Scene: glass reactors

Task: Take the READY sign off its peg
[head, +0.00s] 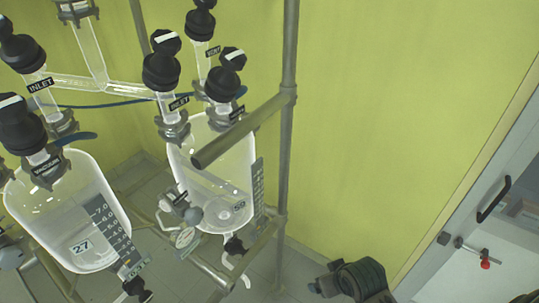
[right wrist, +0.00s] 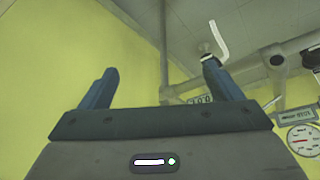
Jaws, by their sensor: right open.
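I cannot make out a sign reading READY, or its peg, in either view. In the head view, my right gripper (head: 319,287) is low in the picture, right of the reactor frame, and only partly visible. In the right wrist view its two blue fingers (right wrist: 160,70) are apart with nothing between them. A bent white tube (right wrist: 219,40) shows beyond the right finger. A small plate with dark lettering (right wrist: 297,115) is at the right edge, too small to read surely. My left gripper is in neither view.
Two glass reactors, marked 27 (head: 60,220) and 50 (head: 215,165), stand in a metal pipe frame (head: 288,130) at left. A round gauge (right wrist: 303,140) shows at the right of the wrist view. A door with a dark handle (head: 493,200) is at right. Yellow wall lies between.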

